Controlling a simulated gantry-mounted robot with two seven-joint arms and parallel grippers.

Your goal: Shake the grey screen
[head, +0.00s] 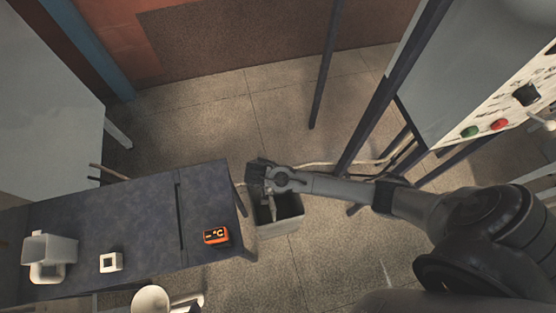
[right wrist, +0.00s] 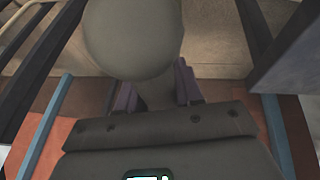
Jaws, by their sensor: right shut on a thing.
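My right gripper (head: 262,182) reaches in from the right in the head view, above an open grey bin (head: 279,228) on the floor. In the right wrist view, a rounded plain grey thing (right wrist: 133,35), which I take to be the grey screen, narrows to a neck between the two fingers (right wrist: 156,88). The gripper is shut on it. No mesh shows from this side. In the head view the held thing is small and mostly hidden by the gripper. My left gripper is not in view.
A dark table (head: 130,215) left of the bin holds an orange display box (head: 216,236), a small white square piece (head: 111,262) and a pale hopper-like container (head: 50,250). A control panel with green and red buttons (head: 500,124) stands at the right. Floor beyond the bin is mostly open.

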